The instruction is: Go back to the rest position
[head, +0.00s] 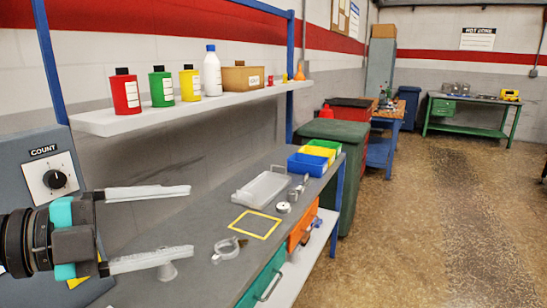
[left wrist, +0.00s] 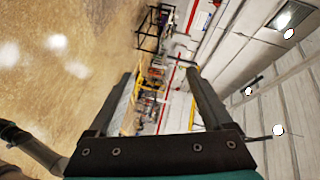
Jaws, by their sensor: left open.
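My left gripper (head: 165,228) comes in from the left of the head view, its two pale fingers spread wide apart with nothing between them. It appears in front of the near end of the grey workbench (head: 200,240). In the left wrist view, the same gripper (left wrist: 162,85) shows both dark fingers apart, with only the distant room between them. My right gripper is not seen in either view.
A shelf (head: 190,106) with several bottles runs above the bench. A dial box marked COUNT (head: 45,180) stands at the left, close behind my gripper. A clear tray (head: 262,189) and a yellow frame (head: 255,224) lie on the bench. Open floor (head: 430,220) is at the right.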

